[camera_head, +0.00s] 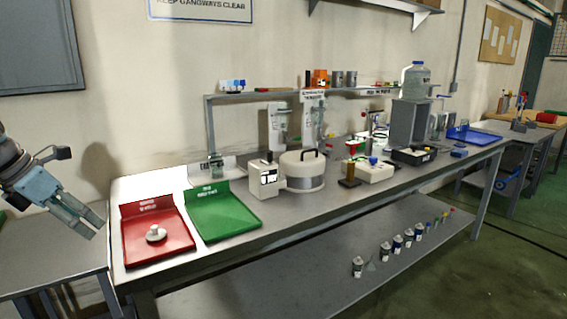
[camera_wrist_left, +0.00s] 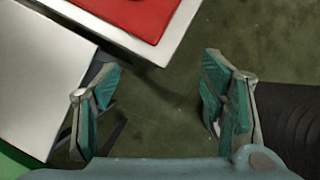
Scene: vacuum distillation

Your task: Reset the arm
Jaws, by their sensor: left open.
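My left gripper (camera_head: 78,222) is at the left edge of the head view, in the air left of the red tray and above the side table. In the left wrist view its two fingers (camera_wrist_left: 162,115) stand wide apart with nothing between them, over the green floor. The red tray (camera_head: 160,250) holds a small white knobbed piece (camera_head: 155,233). A corner of the red tray (camera_wrist_left: 135,12) also shows at the top of the left wrist view. My right gripper is in neither view.
A green tray (camera_head: 222,212) beside the red one is empty. A white box (camera_head: 268,178) and a round lidded vessel (camera_head: 303,170) stand behind it on the long bench. Glassware and bottles fill the back right. A side table (camera_head: 45,262) stands at left. Small bottles line the lower shelf.

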